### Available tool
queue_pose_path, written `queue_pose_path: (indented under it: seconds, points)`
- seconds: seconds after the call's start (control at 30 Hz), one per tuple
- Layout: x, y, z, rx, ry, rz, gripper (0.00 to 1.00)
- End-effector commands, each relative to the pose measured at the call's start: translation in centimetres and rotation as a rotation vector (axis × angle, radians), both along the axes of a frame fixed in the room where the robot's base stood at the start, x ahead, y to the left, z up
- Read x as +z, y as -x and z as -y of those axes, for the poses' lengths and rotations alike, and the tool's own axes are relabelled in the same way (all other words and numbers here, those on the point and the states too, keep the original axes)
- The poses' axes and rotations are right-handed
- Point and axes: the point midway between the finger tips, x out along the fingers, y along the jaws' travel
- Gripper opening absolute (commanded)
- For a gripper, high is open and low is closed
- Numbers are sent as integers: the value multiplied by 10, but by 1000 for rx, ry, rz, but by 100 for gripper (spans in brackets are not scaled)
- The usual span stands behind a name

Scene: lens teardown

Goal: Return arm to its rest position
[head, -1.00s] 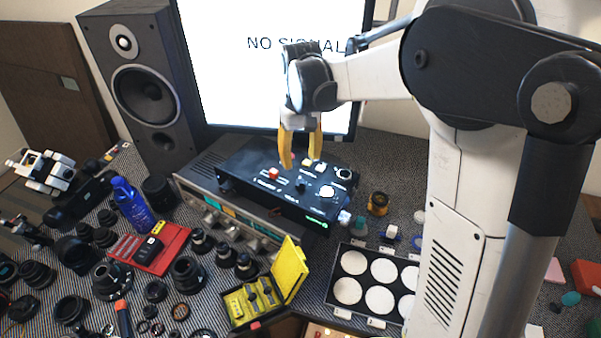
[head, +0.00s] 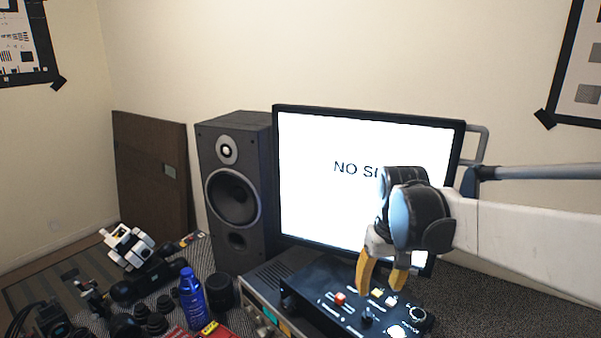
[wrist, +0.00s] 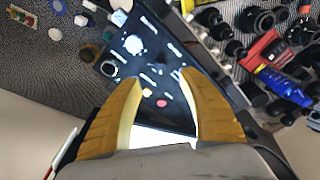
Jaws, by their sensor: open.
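My gripper (head: 380,288) is in front of the lower part of the monitor in the head view, above the black control box (head: 325,300). Its yellow fingers point down. In the wrist view the two fingers (wrist: 158,85) are spread apart with nothing between them. The black control box shows beyond them there, with a red button (wrist: 161,103) and white knobs and keys. My white arm reaches in from the right edge of the head view.
The monitor (head: 310,200) reading "NO SIGNAL" stands behind my gripper. A tall speaker (head: 258,160) stands left of it. A blue bottle (head: 191,298) and several dark lens parts (head: 150,318) crowd the lower left. The space above the monitor is clear.

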Motion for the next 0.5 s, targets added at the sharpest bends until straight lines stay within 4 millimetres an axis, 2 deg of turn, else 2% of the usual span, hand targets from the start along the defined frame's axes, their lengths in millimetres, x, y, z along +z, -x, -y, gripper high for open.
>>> queue_pose_path:
  seconds: [0.03, 0.17, 0.3, 0.5]
  points:
    - [2, 20, 0, -9, -1, 40, 48]
    - [6, 60, 0, -32, -6, 159, 48]
    - [-1, 102, 0, -57, -15, 283, 48]
    - [-22, 145, 0, -84, -30, 428, 48]
